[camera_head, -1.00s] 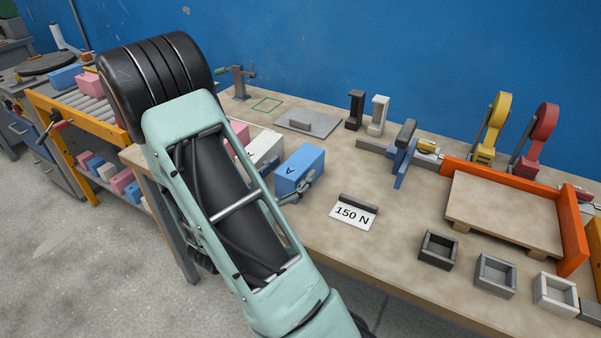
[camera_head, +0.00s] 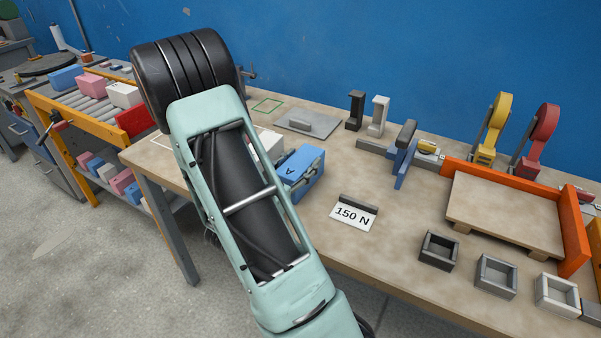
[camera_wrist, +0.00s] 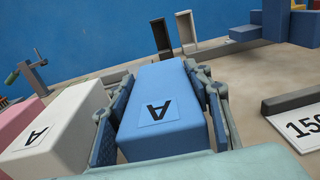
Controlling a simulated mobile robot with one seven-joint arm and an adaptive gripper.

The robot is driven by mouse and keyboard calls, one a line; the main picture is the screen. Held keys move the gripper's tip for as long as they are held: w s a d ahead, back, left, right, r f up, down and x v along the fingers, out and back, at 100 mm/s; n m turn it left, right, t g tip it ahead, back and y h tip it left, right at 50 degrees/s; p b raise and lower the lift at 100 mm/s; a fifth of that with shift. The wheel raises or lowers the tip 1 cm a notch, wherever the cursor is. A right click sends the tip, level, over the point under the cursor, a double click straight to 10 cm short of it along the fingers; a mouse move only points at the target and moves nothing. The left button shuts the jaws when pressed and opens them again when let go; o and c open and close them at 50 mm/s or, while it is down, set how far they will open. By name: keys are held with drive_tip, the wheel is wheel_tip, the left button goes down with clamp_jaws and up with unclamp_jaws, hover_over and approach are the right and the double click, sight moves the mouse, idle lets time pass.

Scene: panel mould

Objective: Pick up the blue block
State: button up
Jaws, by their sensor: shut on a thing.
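The blue block (camera_head: 297,170) marked "A" is on the workbench, partly hidden behind my arm in the head view. In the wrist view the blue block (camera_wrist: 165,100) fills the space between the two finger pads. My gripper (camera_wrist: 163,115) is shut on it, with one pad along each long side. In the head view my gripper (camera_head: 305,175) shows only in part at the block. I cannot tell any gap between the block and the bench top.
A white block (camera_wrist: 65,130) marked "A" and a pink block (camera_wrist: 20,118) stand close on the left. A "150 N" sign (camera_head: 353,215) lies to the right. Open square trays (camera_head: 438,250) line the front edge, and an orange-edged wooden platform (camera_head: 505,212) is further right.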

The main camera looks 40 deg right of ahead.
drive_tip(key=c, duration=0.5)
clamp_jaws()
drive_tip(key=shift+r, duration=0.1)
